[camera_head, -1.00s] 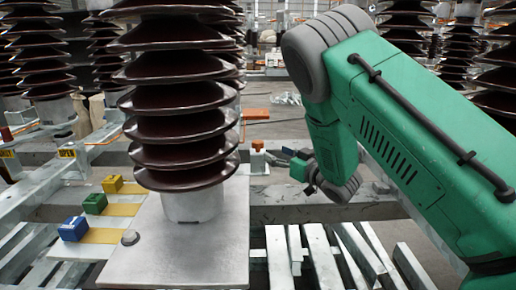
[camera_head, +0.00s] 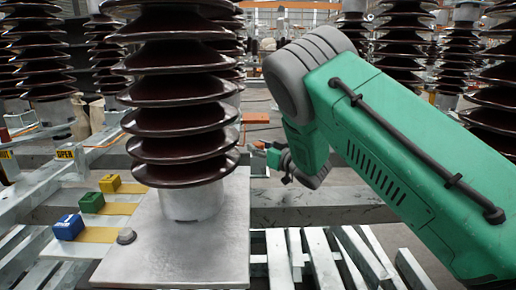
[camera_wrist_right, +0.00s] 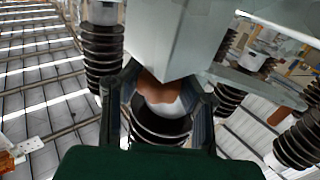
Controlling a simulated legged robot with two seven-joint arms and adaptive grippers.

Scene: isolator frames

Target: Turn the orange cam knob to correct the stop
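The orange cam knob (camera_head: 257,144) shows only in part in the head view, just right of the big brown insulator and behind my right gripper's fingertips. My right gripper (camera_head: 268,154) is at the knob. In the right wrist view the knob (camera_wrist_right: 160,84) lies between the two dark fingers of my right gripper (camera_wrist_right: 160,100), above a pale round part. The fingers are spread, with gaps beside the knob; I cannot tell whether either one touches it. A grey metal block hides the knob's upper side. My left gripper is not in view.
The large ribbed insulator (camera_head: 180,130) stands on a metal plate (camera_head: 180,260) left of my right arm. Yellow, green and blue blocks (camera_head: 68,227) sit at the left. A grey beam (camera_head: 330,207) runs below my gripper. In the wrist view, the grey block (camera_wrist_right: 175,40) is close to the fingers.

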